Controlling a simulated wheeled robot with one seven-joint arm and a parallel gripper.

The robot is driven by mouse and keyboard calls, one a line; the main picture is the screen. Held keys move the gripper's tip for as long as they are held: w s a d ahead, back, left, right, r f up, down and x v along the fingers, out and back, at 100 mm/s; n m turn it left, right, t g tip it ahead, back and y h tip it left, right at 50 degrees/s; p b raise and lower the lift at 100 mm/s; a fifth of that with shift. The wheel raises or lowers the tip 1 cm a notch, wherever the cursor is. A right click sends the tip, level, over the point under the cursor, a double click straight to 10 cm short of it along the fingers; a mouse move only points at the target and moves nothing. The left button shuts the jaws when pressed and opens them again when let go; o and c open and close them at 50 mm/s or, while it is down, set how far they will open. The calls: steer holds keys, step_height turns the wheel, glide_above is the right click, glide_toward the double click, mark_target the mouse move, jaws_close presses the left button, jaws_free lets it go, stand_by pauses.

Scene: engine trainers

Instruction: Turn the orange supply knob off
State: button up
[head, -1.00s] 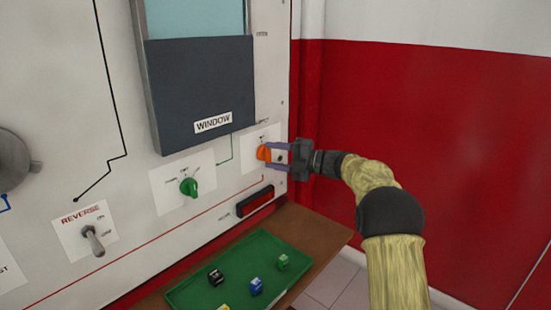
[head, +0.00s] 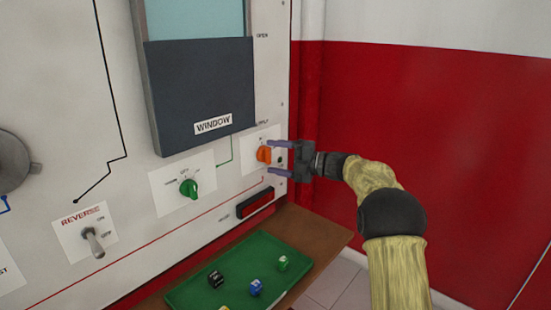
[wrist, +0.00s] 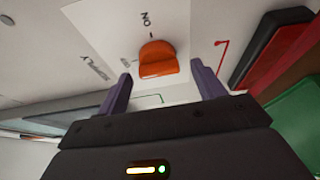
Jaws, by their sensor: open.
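The orange supply knob (head: 264,154) is on a white plate at the right edge of the upright panel. In the wrist view the knob (wrist: 158,60) lies ahead, between the two finger lines, with an "ON" label and tick mark beyond it. Its exact pointing direction is hard to tell. My gripper (head: 271,157) is open in front of the knob, one purple finger above and one below it in the head view. In the wrist view, my gripper (wrist: 160,71) shows clear gaps on both sides of the knob and holds nothing.
A green knob (head: 189,188) and a reverse toggle switch (head: 94,243) are to the left on the panel. A dark red-faced bar (head: 255,202) is just below the knob. A green tray (head: 200,294) with several small dice lies on a brown shelf (head: 318,237) underneath.

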steer(key=p+v, duration=0.1)
steer(key=v, duration=1.6)
steer(key=shift+s, duration=0.1)
